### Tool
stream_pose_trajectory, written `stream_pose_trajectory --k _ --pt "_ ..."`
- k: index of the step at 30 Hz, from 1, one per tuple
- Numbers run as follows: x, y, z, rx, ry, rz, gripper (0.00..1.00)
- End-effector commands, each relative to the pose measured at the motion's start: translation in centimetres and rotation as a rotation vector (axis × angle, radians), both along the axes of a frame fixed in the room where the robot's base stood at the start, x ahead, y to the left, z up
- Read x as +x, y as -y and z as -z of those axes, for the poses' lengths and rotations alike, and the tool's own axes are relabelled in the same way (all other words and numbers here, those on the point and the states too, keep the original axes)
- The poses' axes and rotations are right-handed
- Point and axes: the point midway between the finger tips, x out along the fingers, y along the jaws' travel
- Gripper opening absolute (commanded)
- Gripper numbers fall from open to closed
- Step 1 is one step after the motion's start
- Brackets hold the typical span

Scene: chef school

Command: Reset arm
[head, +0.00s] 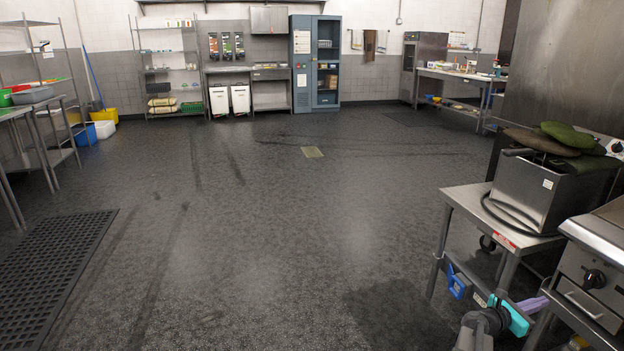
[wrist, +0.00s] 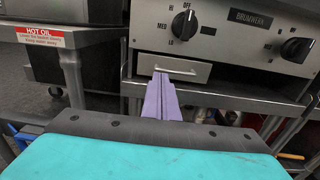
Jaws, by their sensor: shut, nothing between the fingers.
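My gripper (wrist: 162,80) shows in the wrist view as two purple fingers lying side by side beyond the teal and black wrist body. The fingers are shut with nothing between them. They point toward the handled drawer (wrist: 175,69) of a metal cooker; whether they touch it I cannot tell. In the head view my gripper (head: 535,302) is at the lower right, low beside the cooker's front, with part of the arm out of frame.
The cooker (head: 597,278) with black knobs stands at the right edge. Next to it a metal table (head: 467,197) bears a steel fryer (head: 545,195). A black mat (head: 55,265) lies at left. The middle floor (head: 260,220) is clear.

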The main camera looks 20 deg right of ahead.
Motion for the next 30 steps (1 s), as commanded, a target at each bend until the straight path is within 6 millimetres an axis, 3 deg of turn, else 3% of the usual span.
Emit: stream_pose_trajectory --k 8,12,18,24,30 --pt "6.4 -4.1 2.1 0.020 -0.017 -0.098 0.00" --pt "10.6 -8.0 4.2 0.042 -0.037 -0.171 0.00" --pt "15.0 -14.0 8.2 0.104 -0.041 -0.255 0.00" --pt "17.6 -20.5 12.8 0.201 -0.015 -0.305 0.00" --pt "18.5 -27.3 17.9 0.325 0.047 -0.317 0.00"
